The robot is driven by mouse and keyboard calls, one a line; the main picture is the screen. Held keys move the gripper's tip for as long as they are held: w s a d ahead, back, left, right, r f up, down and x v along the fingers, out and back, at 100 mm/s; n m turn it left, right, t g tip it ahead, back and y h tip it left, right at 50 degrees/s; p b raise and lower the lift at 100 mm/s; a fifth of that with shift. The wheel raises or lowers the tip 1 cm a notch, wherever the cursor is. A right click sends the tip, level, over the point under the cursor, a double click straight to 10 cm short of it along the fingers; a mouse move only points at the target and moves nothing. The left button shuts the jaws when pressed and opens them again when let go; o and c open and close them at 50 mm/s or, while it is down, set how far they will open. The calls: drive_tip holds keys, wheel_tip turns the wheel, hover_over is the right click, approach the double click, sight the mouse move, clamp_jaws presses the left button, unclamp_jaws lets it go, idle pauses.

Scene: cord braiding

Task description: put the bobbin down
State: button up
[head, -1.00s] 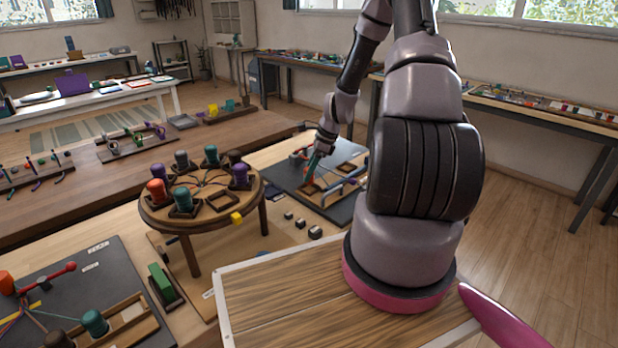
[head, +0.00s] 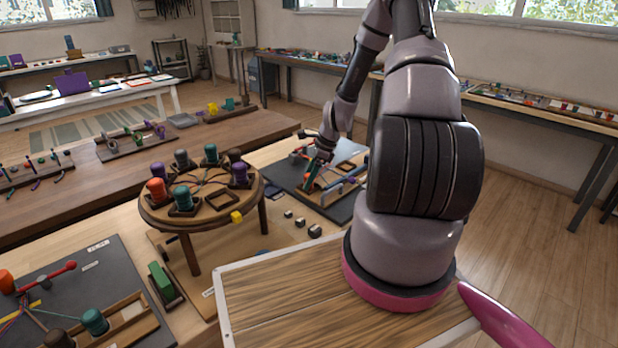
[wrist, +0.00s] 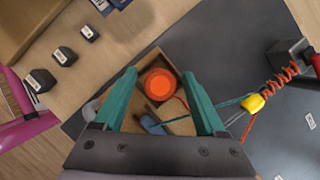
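The orange bobbin (wrist: 160,84) stands in a compartment of a wooden tray (wrist: 133,58), seen from above in the wrist view. My gripper (wrist: 159,74) has its two teal fingers spread, one on each side of the bobbin. A narrow gap shows between the bobbin and each finger. An orange-red cord (wrist: 183,103) runs from beside the bobbin under the right finger. In the head view my gripper (head: 316,166) is low over the dark mat (head: 281,177), and it partly hides the bobbin.
A yellow piece (wrist: 253,103) with teal and coiled red cords lies right of the tray in the wrist view, near a dark block (wrist: 288,52). Small dark blocks (wrist: 64,56) lie to the left. A round braiding stand (head: 228,218) holding several bobbins stands left of my gripper.

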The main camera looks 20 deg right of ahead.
drive_tip(key=shift+r, duration=0.3)
drive_tip(key=s+d+r+n+h, duration=0.1)
drive_tip(key=s+r+n, duration=0.1)
drive_tip(key=r, duration=0.9)
drive_tip(key=s+r+n, duration=0.2)
drive_tip(key=r+n, duration=0.1)
drive_tip(key=r, duration=0.8)
drive_tip(key=s+a+r+n+t, duration=0.1)
drive_tip(key=s+a+r+n, duration=0.2)
drive_tip(key=s+r, duration=0.4)
drive_tip(key=s+a+r+n+t, duration=0.2)
drive_tip(key=s+a+r+n, duration=0.1)
drive_tip(key=s+r+n, duration=0.3)
drive_tip(key=s+a+r+n+t+h, duration=0.1)
drive_tip(key=s+a+r+n+t, duration=0.1)
drive_tip(key=s+r, duration=0.5)
wheel_tip(320, 180, up, 3)
drive_tip(key=a+n, duration=0.1)
drive_tip(key=n, duration=0.1)
drive_tip(key=shift+s+a+f+n, duration=0.2)
drive_tip(key=shift+s+a+n, duration=0.1)
drive_tip(key=shift+s+a, duration=0.1)
